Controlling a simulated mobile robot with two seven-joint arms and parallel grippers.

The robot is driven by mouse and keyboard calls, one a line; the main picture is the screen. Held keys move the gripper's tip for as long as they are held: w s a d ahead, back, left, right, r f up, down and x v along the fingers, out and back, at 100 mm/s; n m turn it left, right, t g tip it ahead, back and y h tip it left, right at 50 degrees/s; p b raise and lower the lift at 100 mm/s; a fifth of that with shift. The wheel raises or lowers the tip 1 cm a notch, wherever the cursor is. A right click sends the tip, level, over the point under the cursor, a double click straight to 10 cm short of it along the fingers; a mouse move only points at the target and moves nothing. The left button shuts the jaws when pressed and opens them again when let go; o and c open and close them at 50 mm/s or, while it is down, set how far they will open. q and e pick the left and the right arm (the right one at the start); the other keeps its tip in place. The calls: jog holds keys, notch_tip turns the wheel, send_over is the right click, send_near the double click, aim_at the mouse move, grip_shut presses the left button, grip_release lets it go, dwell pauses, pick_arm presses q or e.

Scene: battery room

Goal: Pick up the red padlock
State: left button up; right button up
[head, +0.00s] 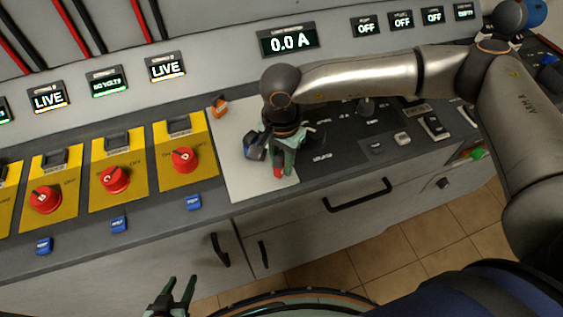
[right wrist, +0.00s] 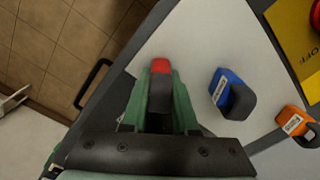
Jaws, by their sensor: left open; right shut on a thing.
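The red padlock (right wrist: 160,66) is between the fingers of my right gripper (right wrist: 158,108) in the right wrist view. Its red end sticks out past the fingertips, and a dark part lies between the green fingers. In the head view the red padlock (head: 278,172) shows at the tips of my right gripper (head: 285,160), over the front of the pale mat (head: 238,180). My right gripper is shut on it. I cannot tell whether the padlock touches the mat. My left gripper (head: 181,292) is open and empty, low in front of the cabinet.
A blue padlock (right wrist: 228,90) lies on the mat beside the red one; an orange padlock (right wrist: 295,124) lies farther off, also in the head view (head: 219,107). Yellow panels with red rotary switches (head: 115,179) stand left of the mat. Drawer handles (head: 357,195) protrude below the counter.

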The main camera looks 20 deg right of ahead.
grip_shut()
jog(key=shift+r, duration=0.1)
